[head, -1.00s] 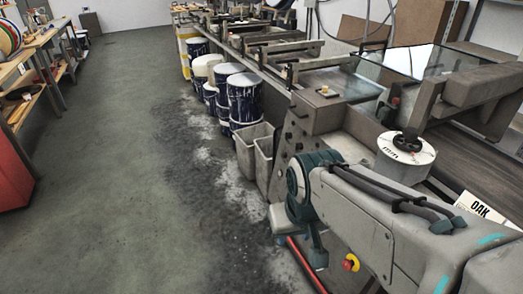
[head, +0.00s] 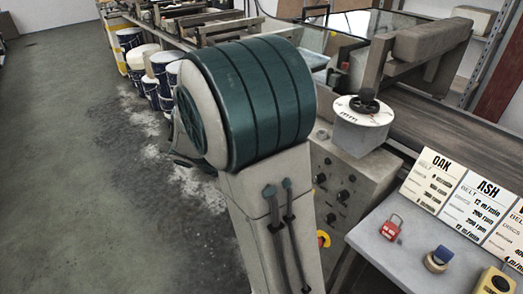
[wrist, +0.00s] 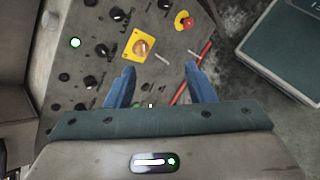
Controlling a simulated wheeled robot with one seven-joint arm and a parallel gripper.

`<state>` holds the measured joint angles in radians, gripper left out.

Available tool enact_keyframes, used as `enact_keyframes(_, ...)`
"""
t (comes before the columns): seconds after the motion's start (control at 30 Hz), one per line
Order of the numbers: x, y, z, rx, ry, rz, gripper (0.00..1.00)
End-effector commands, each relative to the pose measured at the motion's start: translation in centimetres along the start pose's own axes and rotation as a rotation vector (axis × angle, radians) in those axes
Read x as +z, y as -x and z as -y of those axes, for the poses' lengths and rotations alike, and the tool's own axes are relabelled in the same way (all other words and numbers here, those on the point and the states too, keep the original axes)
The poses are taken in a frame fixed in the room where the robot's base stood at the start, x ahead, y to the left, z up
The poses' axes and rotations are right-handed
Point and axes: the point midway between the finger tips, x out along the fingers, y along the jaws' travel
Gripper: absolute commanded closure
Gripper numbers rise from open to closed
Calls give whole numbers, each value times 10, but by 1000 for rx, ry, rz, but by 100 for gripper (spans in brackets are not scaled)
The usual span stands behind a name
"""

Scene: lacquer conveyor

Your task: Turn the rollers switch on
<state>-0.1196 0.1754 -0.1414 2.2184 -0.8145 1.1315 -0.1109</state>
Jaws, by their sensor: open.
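The control panel (wrist: 75,75) fills the left and middle of the wrist view, with several black knobs on it. The labels are too small to read, so I cannot tell which control is the rollers switch. A yellow-plated rotary switch (wrist: 139,45) sits just beyond my left fingertip. My gripper (wrist: 160,70) has its two blue fingers apart, with nothing visible between them. The fingertips appear short of the yellow plate. In the head view the panel (head: 347,200) is partly covered by my arm, and my gripper is hidden there.
A red emergency button (wrist: 184,20) is near the panel's edge. A green light (wrist: 75,42) glows on the panel. In the head view a side table (head: 390,265) holds a red padlock (head: 391,227) and wood-setting cards (head: 433,180). Floor (head: 80,170) is clear at left.

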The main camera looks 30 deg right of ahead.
Motion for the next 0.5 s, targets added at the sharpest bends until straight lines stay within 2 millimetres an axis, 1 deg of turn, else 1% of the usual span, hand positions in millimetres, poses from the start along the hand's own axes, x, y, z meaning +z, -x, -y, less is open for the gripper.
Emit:
enact_keyframes(0.03,-15,-18,-6,49,60,59,51)
enact_keyframes(0.17,-44,-45,-31,196,217,201,51)
enact_keyframes(0.2,-55,-53,-38,242,267,244,51)
enact_keyframes(0.27,-71,-64,-48,313,341,309,51)
enact_keyframes(0.3,-82,-70,-54,360,386,348,51)
enact_keyframes(0.4,-109,-82,-67,467,492,438,51)
enact_keyframes(0.5,-132,-90,-75,556,575,505,51)
